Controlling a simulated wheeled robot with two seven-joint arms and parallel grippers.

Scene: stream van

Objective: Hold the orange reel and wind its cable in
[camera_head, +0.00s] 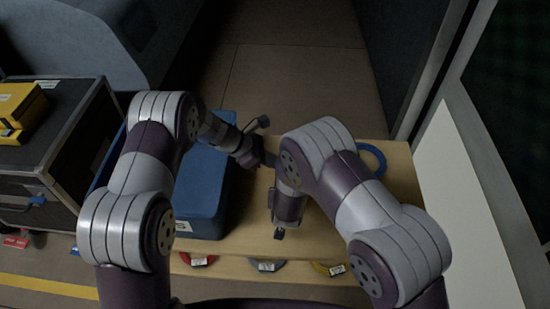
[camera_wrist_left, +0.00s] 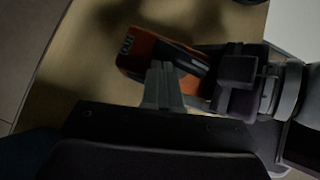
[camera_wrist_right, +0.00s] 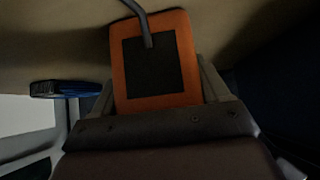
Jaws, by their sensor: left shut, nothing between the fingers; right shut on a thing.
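The orange reel (camera_wrist_left: 150,50) is a box-like body with a dark panel, seen in the left wrist view. In the right wrist view the reel (camera_wrist_right: 120,75) sits between the fingers of my right gripper (camera_wrist_right: 158,90), which is shut on it. A grey cable (camera_wrist_right: 140,15) runs up from its dark panel. My left gripper (camera_wrist_left: 160,85) is shut and empty, its fingertips close beside the reel; whether they touch it I cannot tell. In the head view my arms hide the reel, and both grippers are mostly hidden over the wooden bench (camera_head: 402,180).
A blue case (camera_head: 200,200) stands at the bench's left. A blue coil (camera_head: 373,160) lies at its back right. Red (camera_head: 198,261), grey (camera_head: 267,265) and yellow (camera_head: 330,268) coils lie along the front edge. A black trunk (camera_head: 65,130) carrying a yellow box (camera_head: 20,108) stands further left.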

